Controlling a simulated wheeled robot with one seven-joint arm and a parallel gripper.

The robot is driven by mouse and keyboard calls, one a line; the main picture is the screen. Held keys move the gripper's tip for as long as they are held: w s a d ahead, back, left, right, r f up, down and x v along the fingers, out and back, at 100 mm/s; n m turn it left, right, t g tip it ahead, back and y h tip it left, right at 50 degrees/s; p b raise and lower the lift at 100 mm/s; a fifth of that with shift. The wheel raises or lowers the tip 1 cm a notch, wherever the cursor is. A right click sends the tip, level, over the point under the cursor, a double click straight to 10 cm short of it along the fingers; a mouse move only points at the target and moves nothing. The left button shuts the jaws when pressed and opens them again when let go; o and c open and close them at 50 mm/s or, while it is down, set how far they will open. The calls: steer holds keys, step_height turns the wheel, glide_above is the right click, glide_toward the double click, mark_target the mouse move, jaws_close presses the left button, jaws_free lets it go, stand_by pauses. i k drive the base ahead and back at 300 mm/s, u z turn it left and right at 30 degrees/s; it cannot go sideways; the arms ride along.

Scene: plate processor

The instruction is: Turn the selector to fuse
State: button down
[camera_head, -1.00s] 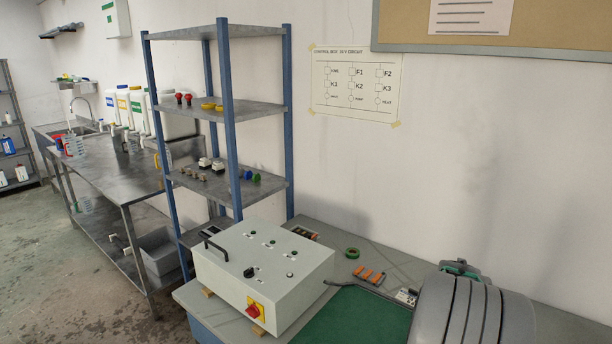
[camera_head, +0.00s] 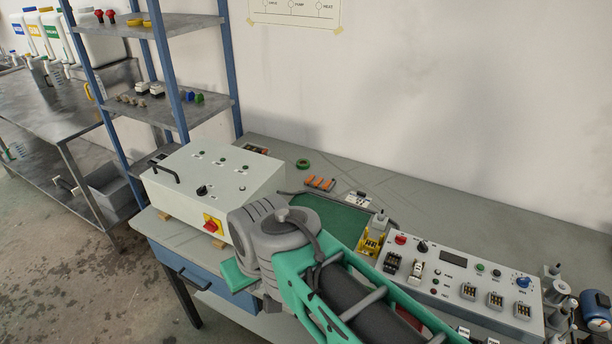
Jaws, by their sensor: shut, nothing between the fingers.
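A grey test panel (camera_head: 455,285) lies on the right of the bench. It carries a blue knob (camera_head: 523,282) at its right end and a black knob (camera_head: 422,246) near its far left. A pale control box (camera_head: 230,165) stands on the bench's left part, with a black rotary knob (camera_head: 202,190) and a red-and-yellow switch (camera_head: 213,224) on it. The labels are too small to read, so I cannot tell which knob is the selector or where it points. My gripper is out of view; my arm crosses the lower middle and hides part of the bench.
A green mat (camera_head: 335,217) and orange parts (camera_head: 320,183) lie behind my arm. A blue-post shelf (camera_head: 165,105) stands at the left. Bottles and a blue container (camera_head: 595,305) stand at the right end. A strip of bench (camera_head: 450,220) along the wall is clear.

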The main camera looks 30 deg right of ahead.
mark_target(422, 247)
steer(key=u, duration=0.05)
steer(key=k, duration=0.9)
steer(key=u, duration=1)
steer(key=i, duration=0.95)
steer(key=z, duration=3.4)
steer(key=i, duration=0.5)
steer(key=z, duration=0.1)
